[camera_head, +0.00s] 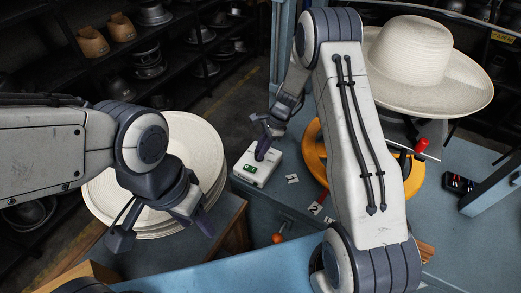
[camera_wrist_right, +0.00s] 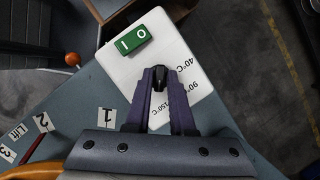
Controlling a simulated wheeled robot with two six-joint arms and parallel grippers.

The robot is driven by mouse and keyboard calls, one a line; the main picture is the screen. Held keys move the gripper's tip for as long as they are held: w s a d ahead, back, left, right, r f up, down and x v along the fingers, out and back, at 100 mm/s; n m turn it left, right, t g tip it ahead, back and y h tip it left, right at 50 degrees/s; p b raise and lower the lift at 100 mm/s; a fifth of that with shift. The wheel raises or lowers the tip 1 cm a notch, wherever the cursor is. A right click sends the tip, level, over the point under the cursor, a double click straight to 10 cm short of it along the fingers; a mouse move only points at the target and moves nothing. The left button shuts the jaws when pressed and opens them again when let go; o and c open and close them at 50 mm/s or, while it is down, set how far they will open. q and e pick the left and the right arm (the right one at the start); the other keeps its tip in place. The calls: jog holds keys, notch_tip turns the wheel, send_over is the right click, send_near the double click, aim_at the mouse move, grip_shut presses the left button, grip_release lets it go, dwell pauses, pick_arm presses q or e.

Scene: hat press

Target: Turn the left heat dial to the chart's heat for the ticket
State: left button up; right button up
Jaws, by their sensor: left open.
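A white control box (camera_head: 246,178) with a green I/O switch (camera_head: 249,169) sits at the bench's left end. In the right wrist view the box (camera_wrist_right: 124,66) carries the labels 40°C, 90°C and 150°C, and the green switch (camera_wrist_right: 132,39) is lit. My right gripper (camera_wrist_right: 157,73) is over the box, its fingertips closed against both sides of the black heat dial (camera_wrist_right: 156,86). The dial's pointer is hidden by the fingers. In the head view my right gripper (camera_head: 266,146) hides the dial. My left gripper (camera_head: 157,229) is open and empty, away from the box. No chart or ticket is readable.
Number cards lie on the bench, including card 1 (camera_wrist_right: 106,117) and card 2 (camera_wrist_right: 43,122). A yellow-orange press ring (camera_head: 315,150) and a red-knobbed lever (camera_head: 422,145) stand right of the box. A cream hat (camera_head: 420,55) is behind. Stacked cream discs (camera_head: 105,190) lie at left.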

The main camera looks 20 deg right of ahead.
aim_at(268, 155)
jog(key=shift+o, duration=0.9)
jog(key=b+v, duration=0.1)
jog(key=v, duration=0.6)
jog(key=shift+r, duration=0.3)
